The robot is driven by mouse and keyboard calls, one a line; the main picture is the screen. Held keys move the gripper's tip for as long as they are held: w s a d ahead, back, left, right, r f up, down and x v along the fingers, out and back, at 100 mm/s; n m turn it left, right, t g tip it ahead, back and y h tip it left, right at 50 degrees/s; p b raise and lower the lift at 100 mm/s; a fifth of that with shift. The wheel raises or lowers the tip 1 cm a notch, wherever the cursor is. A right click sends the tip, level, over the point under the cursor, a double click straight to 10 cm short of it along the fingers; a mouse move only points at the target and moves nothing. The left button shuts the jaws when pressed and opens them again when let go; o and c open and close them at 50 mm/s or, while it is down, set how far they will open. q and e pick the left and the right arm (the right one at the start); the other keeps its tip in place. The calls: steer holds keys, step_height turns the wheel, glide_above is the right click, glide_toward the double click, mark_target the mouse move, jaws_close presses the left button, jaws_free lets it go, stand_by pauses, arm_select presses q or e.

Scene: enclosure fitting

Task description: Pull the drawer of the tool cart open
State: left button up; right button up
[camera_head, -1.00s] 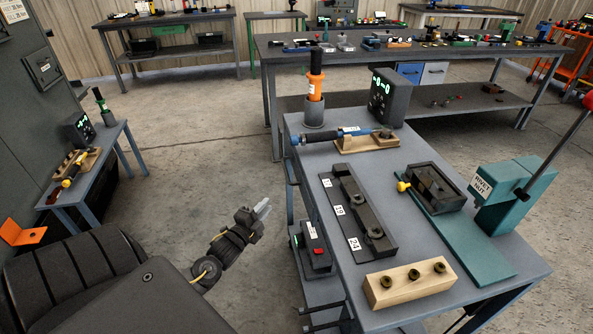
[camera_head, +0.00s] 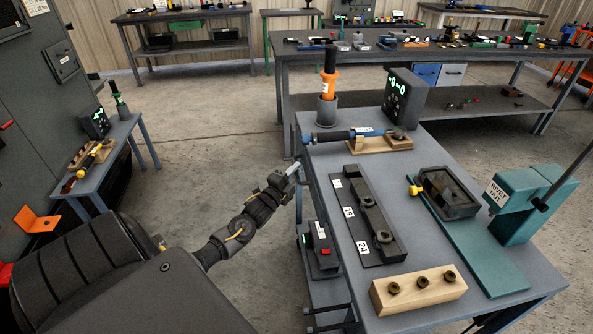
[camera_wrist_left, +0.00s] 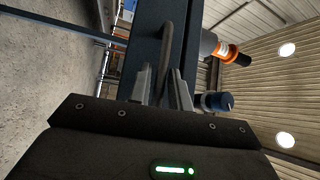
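The tool cart (camera_head: 420,250) has a grey top and stands at the right in the head view. My left gripper (camera_head: 294,172) is at the cart's left side, near its far corner, just below the top's edge. In the left wrist view a dark bar handle (camera_wrist_left: 167,45) stands on the dark blue-grey drawer front (camera_wrist_left: 146,40). My left gripper (camera_wrist_left: 161,80) has a finger on either side of this handle, with gaps showing, so it looks open around it. The drawer looks closed. Finger contact with the handle cannot be told. My right gripper is not in view.
On the cart top are an orange-handled tool in a holder (camera_head: 328,88), a blue-and-black driver (camera_head: 343,134), a wooden block (camera_head: 418,290) and a teal rivet nut press (camera_head: 520,200). A dark box with a red button (camera_head: 323,250) sits low at the cart's side. Open floor lies left.

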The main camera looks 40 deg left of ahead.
arm_select(q)
steer(key=shift+w, duration=0.5)
jaws_close()
steer(key=shift+s+a, duration=0.1)
steer(key=shift+s, duration=0.05)
